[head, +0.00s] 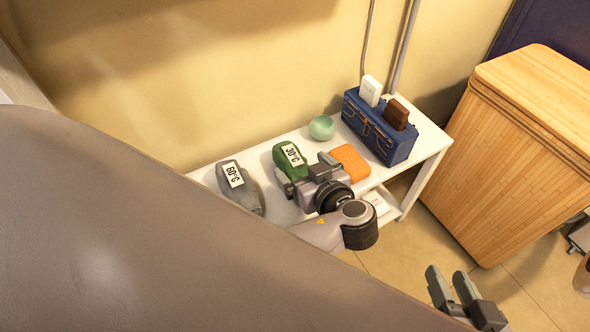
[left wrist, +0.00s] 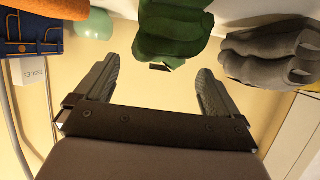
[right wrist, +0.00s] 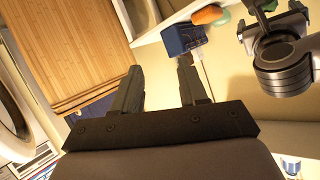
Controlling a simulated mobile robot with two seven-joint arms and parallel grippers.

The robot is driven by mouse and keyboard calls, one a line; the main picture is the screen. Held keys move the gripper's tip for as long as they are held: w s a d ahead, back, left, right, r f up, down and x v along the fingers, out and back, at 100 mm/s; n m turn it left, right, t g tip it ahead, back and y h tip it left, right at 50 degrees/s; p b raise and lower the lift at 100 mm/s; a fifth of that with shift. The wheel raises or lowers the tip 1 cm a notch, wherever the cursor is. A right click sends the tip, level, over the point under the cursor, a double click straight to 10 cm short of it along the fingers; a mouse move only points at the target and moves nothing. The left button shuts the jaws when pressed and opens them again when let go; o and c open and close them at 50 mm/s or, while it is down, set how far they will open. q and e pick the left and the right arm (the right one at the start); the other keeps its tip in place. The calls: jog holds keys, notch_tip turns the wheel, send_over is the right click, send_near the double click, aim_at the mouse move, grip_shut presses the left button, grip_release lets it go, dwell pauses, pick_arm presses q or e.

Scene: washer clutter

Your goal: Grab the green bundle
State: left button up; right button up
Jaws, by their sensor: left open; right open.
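The green bundle (head: 287,159) lies on the white shelf, with a white label reading 30°C. My left gripper (head: 307,172) is open at the bundle's near right side, and its fingers cover part of it in the head view. In the left wrist view the green bundle (left wrist: 172,28) is ahead of the open fingers (left wrist: 157,68), roughly between them. I cannot tell whether they touch it. My right gripper (head: 447,273) is open and empty, low over the floor at the lower right, away from the bundle.
A grey bundle (head: 240,190) labelled 60°C lies left of the green one. An orange folded item (head: 351,161), a pale green round pot (head: 321,127) and a blue caddy (head: 378,135) are to its right. A wooden hamper (head: 510,165) stands right of the white shelf (head: 432,139).

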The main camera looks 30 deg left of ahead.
aim_at(298, 164)
pick_arm(q)
jog(key=b+x, duration=0.1)
jog(key=x, duration=0.3)
jog(key=shift+a+f, duration=0.15)
jog(key=shift+f, duration=0.1)
jog(key=c, duration=1.2)
pick_arm(e)
jog(key=shift+w+a+f+y, duration=0.2)
jog(key=shift+a+y, duration=0.2)
jog(key=shift+a, duration=0.2)
pick_arm(q)
jog(key=shift+o, duration=0.2)
jog(key=shift+r, duration=0.15)
pick_arm(e)
jog(key=shift+r, duration=0.1)
